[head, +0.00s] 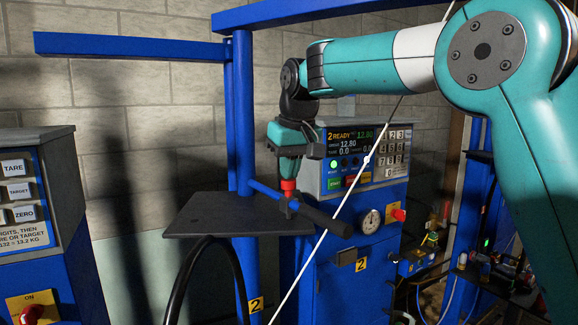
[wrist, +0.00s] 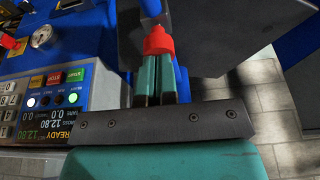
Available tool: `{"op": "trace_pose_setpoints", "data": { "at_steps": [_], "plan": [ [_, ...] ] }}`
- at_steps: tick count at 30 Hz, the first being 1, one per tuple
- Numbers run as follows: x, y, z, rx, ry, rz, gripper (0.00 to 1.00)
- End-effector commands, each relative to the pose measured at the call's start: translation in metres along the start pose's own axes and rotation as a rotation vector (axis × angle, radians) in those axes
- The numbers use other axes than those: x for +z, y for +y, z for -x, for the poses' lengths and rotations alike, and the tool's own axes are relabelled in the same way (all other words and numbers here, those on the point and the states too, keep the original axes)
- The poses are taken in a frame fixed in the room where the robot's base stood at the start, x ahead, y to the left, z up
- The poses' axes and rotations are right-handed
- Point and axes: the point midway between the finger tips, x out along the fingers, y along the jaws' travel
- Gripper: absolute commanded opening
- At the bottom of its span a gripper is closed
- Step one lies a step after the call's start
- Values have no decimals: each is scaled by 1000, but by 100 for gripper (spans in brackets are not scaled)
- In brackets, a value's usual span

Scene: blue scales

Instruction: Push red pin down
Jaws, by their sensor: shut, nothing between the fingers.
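In the wrist view, the red pin's cap (wrist: 158,42) lies at the ends of the two teal fingers (wrist: 155,60). The fingertips are at the cap or very near it; I cannot tell whether they touch. The lower part of the pin is mostly hidden.
The dark flat plate (head: 225,214) and blue post (head: 243,110) are just left of the gripper. A scale console (head: 350,150) reading "2 READY 12.80" stands behind. A thin white diagonal line crosses in front. Another console (head: 30,190) is at left.

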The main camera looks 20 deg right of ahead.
Motion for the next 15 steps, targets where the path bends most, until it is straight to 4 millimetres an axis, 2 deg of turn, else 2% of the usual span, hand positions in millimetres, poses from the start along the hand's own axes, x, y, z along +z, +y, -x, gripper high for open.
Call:
{"op": "trace_pose_setpoints", "data": {
  "at_steps": [7,9,15],
  "plan": [
    [-12,1,44,0,5,-1,0],
    [-11,1,51,1,13,-2,0],
    [-11,1,100,1,13,-2,0]
  ]
}}
